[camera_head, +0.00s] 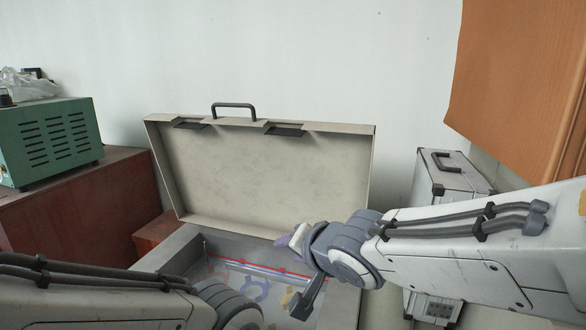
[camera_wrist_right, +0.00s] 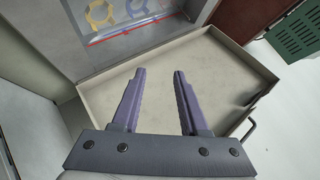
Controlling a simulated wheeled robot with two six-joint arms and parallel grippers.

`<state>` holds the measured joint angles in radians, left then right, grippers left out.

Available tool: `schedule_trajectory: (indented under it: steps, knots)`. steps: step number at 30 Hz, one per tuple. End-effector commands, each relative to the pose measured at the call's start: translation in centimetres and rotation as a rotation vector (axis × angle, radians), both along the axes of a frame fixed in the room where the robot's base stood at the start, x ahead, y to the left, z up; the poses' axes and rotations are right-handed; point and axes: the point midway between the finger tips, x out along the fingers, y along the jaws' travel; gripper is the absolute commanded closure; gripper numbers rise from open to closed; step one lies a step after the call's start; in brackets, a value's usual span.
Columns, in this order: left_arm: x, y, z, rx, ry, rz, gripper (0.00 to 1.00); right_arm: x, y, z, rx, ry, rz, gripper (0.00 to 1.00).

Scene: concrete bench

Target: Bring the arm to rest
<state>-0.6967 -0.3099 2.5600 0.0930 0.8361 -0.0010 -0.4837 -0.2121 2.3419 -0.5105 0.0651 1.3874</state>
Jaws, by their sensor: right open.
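My right arm comes in from the right in the head view. Its gripper (camera_head: 291,240) is in front of the lower edge of the open case lid (camera_head: 270,175), its purple fingers partly hidden by the wrist. In the right wrist view the gripper (camera_wrist_right: 160,72) is open, with nothing between its two fingers and the pale lid (camera_wrist_right: 225,60) behind them. My left arm shows at the lower left of the head view, but its gripper is out of the picture.
A grey-rimmed surface (camera_head: 178,250) with coloured ring shapes and a red line lies below the lid. A green vented box (camera_head: 50,140) stands on a red-brown cabinet (camera_head: 85,200) at left. A silver case (camera_head: 450,180) stands behind my right arm, under an orange panel (camera_head: 520,90).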

Motion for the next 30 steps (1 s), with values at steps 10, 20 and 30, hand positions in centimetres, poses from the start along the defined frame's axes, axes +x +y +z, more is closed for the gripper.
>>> schedule_trajectory:
  steps: [10, 20, 30]
  knots:
    - [0.0, 0.0, -7.1, 0.000, 0.000, 0.001, 0.50, -14.6, -3.7, -17.9, -0.619, 0.361, 0.550, 0.56]
    - [0.0, 0.0, -9.0, 0.000, 0.000, 0.002, 0.50, -23.0, -4.9, -22.0, -0.739, 0.519, 0.973, 0.56]
    - [0.0, 0.0, -8.9, 0.000, 0.000, 0.002, 0.50, -23.1, -4.9, -21.9, -0.741, 0.520, 0.983, 0.56]
